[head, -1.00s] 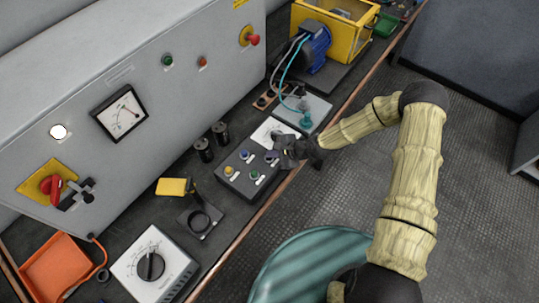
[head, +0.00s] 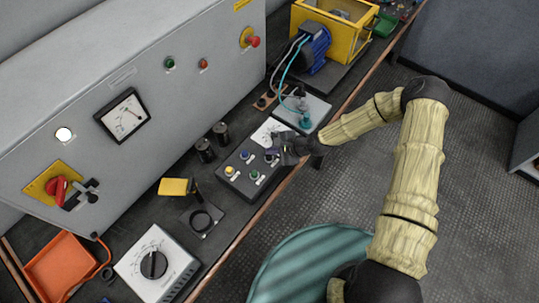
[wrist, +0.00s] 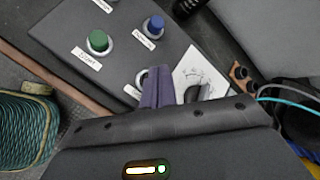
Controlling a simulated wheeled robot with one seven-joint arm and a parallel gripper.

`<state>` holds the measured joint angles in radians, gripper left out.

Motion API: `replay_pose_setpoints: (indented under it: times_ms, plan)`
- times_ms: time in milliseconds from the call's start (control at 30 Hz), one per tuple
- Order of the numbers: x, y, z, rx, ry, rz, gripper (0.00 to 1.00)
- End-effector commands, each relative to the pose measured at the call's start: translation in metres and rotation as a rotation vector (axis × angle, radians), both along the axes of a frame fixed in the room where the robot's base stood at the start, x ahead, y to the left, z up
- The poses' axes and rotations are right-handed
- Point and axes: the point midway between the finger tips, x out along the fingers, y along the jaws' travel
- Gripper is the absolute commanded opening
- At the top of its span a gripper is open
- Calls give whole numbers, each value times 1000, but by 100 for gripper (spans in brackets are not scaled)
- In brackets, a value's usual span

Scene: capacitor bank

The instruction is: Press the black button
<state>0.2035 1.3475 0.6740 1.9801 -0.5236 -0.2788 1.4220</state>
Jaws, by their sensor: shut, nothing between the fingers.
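The dark grey button box (head: 238,182) lies on the bench with a yellow button (head: 229,171), a blue button (head: 245,155) and a green button (head: 254,175). The green button (wrist: 98,41) and blue button (wrist: 155,24) also show in the wrist view. My gripper (head: 272,154) is shut and empty, its purplish-grey fingertips (wrist: 158,72) over the box's remaining corner. A pale button ring (wrist: 141,80) peeks out beside the fingers. The black button itself is hidden behind them, and I cannot tell whether they touch it.
A white dial card (head: 268,131) lies just beyond the box. Two black cylinders (head: 213,141) stand between box and grey cabinet (head: 150,75). A blue motor (head: 314,45) with cables sits farther back. A black ring stand (head: 201,220) is nearer.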

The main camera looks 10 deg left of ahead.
Motion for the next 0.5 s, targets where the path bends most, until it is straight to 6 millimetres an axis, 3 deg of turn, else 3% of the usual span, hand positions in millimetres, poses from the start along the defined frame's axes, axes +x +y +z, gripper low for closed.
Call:
replay_pose_setpoints:
  times_ms: [500]
  plan:
    - [0,0,44,0,-1,0,0]
